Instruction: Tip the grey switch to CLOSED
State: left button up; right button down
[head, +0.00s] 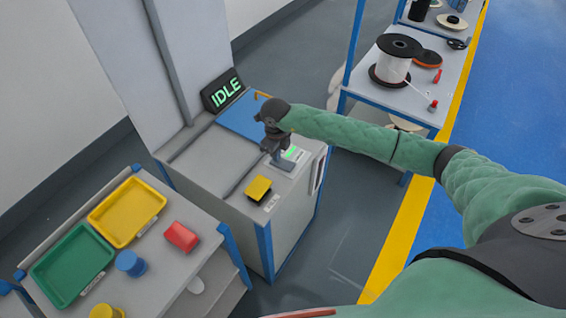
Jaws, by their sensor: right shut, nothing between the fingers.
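The grey switch (284,163) is on the top of the grey machine cabinet (228,170), beside a small lit green patch (291,153). My right gripper (277,152) is right over the switch, pointing down, shut and empty. The gripper partly hides the switch, so I cannot tell its tilt or whether the fingers touch it. My left gripper is not in view.
A bench with yellow (127,211) and green trays stands left; a spool table (420,99) stands back right.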

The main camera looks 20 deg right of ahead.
notch_tip(320, 180, up, 7)
jog(key=p, duration=0.1)
jog(key=shift+p, duration=0.35)
dwell(0.6)
